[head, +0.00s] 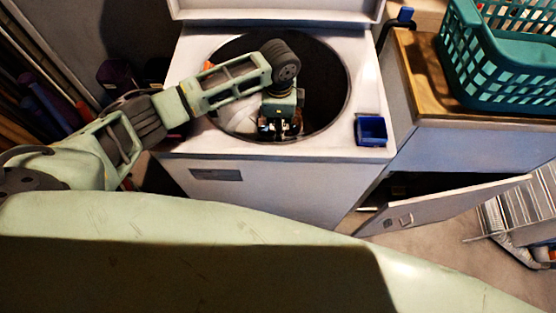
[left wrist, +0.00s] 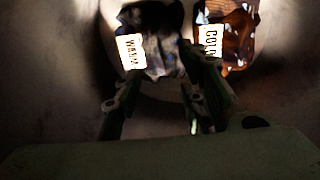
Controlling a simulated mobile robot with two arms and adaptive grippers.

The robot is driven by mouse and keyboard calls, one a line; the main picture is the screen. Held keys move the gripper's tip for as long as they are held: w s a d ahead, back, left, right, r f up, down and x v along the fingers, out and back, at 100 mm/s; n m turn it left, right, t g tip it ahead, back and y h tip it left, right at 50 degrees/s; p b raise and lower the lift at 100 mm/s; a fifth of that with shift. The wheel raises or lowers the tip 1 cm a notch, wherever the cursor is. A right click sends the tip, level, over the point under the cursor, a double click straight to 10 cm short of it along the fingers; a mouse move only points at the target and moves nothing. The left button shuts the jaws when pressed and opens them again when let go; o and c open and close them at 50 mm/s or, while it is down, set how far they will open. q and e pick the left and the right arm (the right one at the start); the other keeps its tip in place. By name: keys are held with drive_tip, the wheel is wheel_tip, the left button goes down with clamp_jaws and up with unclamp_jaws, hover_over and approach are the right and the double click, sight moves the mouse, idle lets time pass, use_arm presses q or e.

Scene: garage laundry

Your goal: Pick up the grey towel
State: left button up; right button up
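A dark grey cloth (left wrist: 158,45), which looks like the grey towel, lies crumpled inside the washer drum in the left wrist view. A white tag reading "WARM" (left wrist: 131,51) is on its left side. My left gripper (left wrist: 157,78) is open, its two fingers apart and pointing toward the grey cloth. Whether the fingertips touch the cloth I cannot tell. In the head view my left arm reaches down through the round opening of the white top-loading washer (head: 265,185), with the left gripper (head: 280,130) inside. My right gripper is not in view.
An orange-brown patterned cloth (left wrist: 228,35) with a partly hidden white tag lies right of the grey one. The drum wall (left wrist: 50,80) surrounds the gripper. A small blue box (head: 371,131) sits on the washer's front right corner. A teal basket (head: 480,70) stands on the wooden top at right.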

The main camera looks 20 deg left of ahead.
use_arm(q)
drive_tip(key=f, duration=0.8)
drive_tip(key=shift+s+a+f, duration=0.1)
drive_tip(key=shift+s, duration=0.15)
drive_tip(key=shift+c, duration=0.4)
clamp_jaws()
